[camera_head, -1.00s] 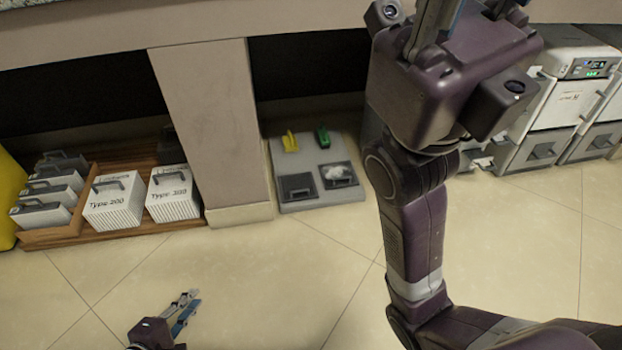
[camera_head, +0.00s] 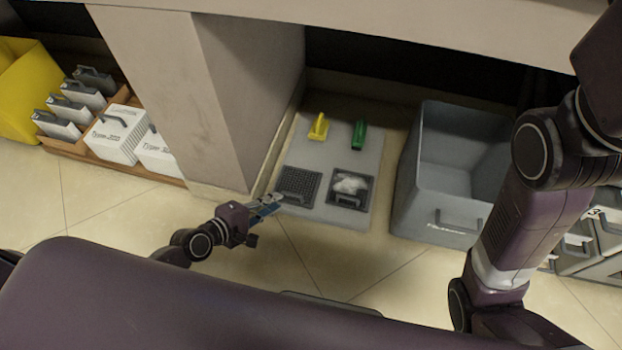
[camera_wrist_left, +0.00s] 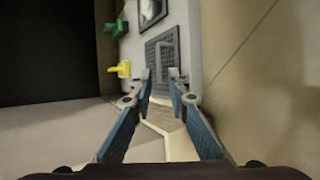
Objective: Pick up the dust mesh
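Two dark square mesh panels with handles lie side by side on a light grey mat (camera_head: 335,215). The left mesh (camera_head: 299,183) is bare; it also shows in the left wrist view (camera_wrist_left: 155,52). The right mesh (camera_head: 366,197) has a white fluffy clump (camera_head: 350,184) on it. My left gripper (camera_head: 275,201) is at the left front corner of the bare mesh. In the left wrist view its two blue-grey fingers (camera_wrist_left: 160,88) are apart with nothing held, pointing at that mesh. Whether they touch it is unclear. My right arm rises out of the frame, its gripper hidden from view.
A yellow-handled tool (camera_head: 318,127) and a green one (camera_head: 359,135) stand behind the meshes. A grey bin (camera_head: 440,215) is right of the mat. A pillar (camera_head: 235,100) is close on the left, with white boxes (camera_head: 118,135) beyond. Open floor lies in front.

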